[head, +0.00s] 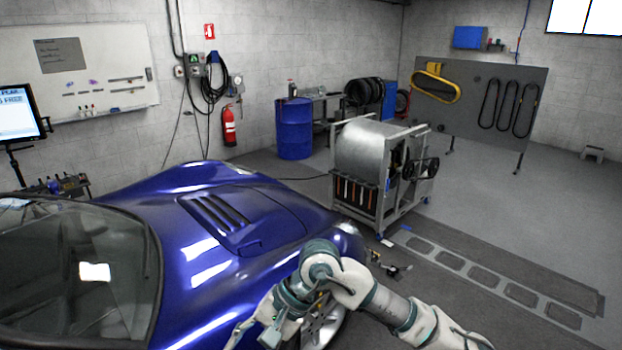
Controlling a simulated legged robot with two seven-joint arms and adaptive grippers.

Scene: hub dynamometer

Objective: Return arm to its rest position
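A white and teal arm of mine (395,312) comes in from the lower right in the head view. It bends at a raised joint (322,262) in front of the blue car's front corner, and white and teal links run from there down to the lower left. The arm covers part of the car's front wheel (322,322). I cannot make out fingertips of either gripper. No separate left arm can be told apart.
The blue car (225,215) fills the left and centre. Small dark items (392,268) lie on the floor beyond the arm. A wheeled metal unit (385,165) and a blue drum (294,128) stand behind. The floor at right (560,200) is mostly clear.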

